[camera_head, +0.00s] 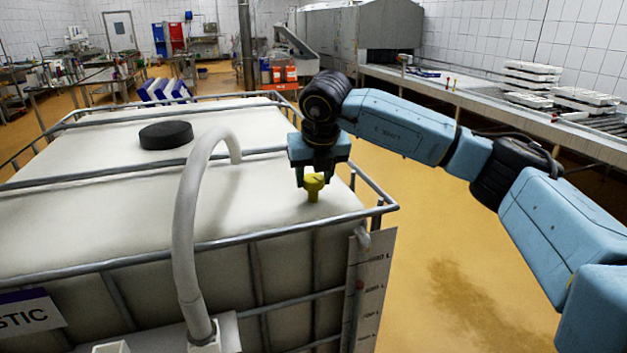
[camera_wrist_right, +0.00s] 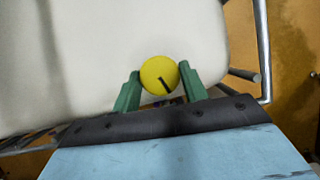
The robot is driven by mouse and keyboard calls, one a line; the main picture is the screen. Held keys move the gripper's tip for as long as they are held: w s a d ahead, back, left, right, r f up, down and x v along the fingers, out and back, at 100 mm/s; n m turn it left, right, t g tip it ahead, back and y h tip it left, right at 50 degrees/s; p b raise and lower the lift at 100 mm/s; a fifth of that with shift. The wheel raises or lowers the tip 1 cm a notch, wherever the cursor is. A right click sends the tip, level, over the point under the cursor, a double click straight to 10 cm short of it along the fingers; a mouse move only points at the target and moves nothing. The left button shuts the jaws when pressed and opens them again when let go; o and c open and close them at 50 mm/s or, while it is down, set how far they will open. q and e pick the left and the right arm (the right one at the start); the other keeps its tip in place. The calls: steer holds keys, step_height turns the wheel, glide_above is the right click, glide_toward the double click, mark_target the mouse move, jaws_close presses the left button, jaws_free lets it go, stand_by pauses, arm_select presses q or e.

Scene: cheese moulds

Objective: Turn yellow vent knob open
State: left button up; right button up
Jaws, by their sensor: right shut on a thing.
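The yellow vent knob (camera_head: 313,186) stands on top of the white tank (camera_head: 260,200) near its front right corner. My right gripper (camera_head: 314,178) comes down from above and is shut on the knob. In the right wrist view the knob (camera_wrist_right: 160,75) sits between the two green fingers of the right gripper (camera_wrist_right: 160,88). A dark slot mark on the knob's round top runs slantwise, from upper left to lower right. My left gripper is not in view.
A grey pipe (camera_head: 187,215) arches over the tank left of the knob. A black lid (camera_head: 166,135) lies farther back. A metal tube frame (camera_head: 384,205) rings the tank. A conveyor (camera_head: 500,100) with white moulds stands at the right; yellow floor lies between.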

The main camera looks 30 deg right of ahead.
steer(key=n+y, duration=0.1)
steer(key=n, duration=0.1)
steer(key=shift+d+n, duration=0.1)
steer(key=shift+n, duration=0.3)
steer(key=n+y, duration=0.1)
steer(key=n, duration=0.2)
steer(key=shift+d+r+n+y, duration=0.1)
steer(key=shift+n+y, duration=0.2)
steer(key=n+p, duration=0.1)
steer(key=n, duration=0.1)
steer(key=n+y, duration=0.1)
steer(key=n, duration=0.1)
steer(key=shift+w+d+g+y+p, duration=0.1)
steer(key=shift+g+y+p, duration=0.2)
steer(key=shift+p, duration=0.1)
steer(key=shift+n+g+y+p, duration=0.4)
steer(key=shift+n+p, duration=0.35)
steer(key=shift+n, duration=1.15)
steer(key=o, duration=1)
steer(key=shift+c, duration=0.2)
steer(key=v, duration=1.3)
steer(key=shift+d+r, duration=0.15)
